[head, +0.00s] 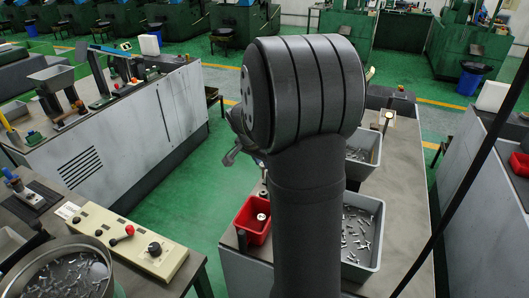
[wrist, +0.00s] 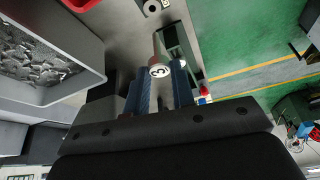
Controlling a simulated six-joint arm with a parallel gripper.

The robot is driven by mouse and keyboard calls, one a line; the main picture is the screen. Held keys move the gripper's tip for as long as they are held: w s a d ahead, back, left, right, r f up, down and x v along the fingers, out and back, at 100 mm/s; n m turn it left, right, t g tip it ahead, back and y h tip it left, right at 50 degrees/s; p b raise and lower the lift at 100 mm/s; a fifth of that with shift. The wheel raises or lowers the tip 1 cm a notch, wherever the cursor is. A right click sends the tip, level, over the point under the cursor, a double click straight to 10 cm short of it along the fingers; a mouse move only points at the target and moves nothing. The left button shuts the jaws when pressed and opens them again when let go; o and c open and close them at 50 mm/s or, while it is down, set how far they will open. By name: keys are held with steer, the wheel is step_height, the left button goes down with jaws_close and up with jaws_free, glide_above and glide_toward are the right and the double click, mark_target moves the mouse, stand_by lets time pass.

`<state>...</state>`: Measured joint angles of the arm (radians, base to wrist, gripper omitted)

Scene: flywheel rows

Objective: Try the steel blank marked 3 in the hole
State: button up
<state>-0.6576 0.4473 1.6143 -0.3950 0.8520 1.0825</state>
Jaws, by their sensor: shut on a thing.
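My gripper (wrist: 161,78) is shut on the steel blank marked 3 (wrist: 159,71) in the wrist view. The blank is a slim rod whose round pale end face, bearing a dark 3, faces the camera between the two blue fingers. Its far end points up the picture. In the head view my arm hides most of the gripper, and the blank is not visible there.
A red bin (head: 253,232) and grey bins of loose steel parts (head: 377,262) stand on the bench. The red bin (wrist: 82,3) and a grey bin (wrist: 88,92) also show in the wrist view. A control box (head: 128,240) sits left, across the green floor (head: 180,210).

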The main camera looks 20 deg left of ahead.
steer(key=shift+f, duration=0.1)
steer(key=shift+f, duration=2.6)
steer(key=shift+f, duration=0.9)
steer(key=shift+r, duration=0.15)
stand_by(0.6)
steer(key=shift+r, duration=1.95)
steer(key=shift+w, duration=0.1)
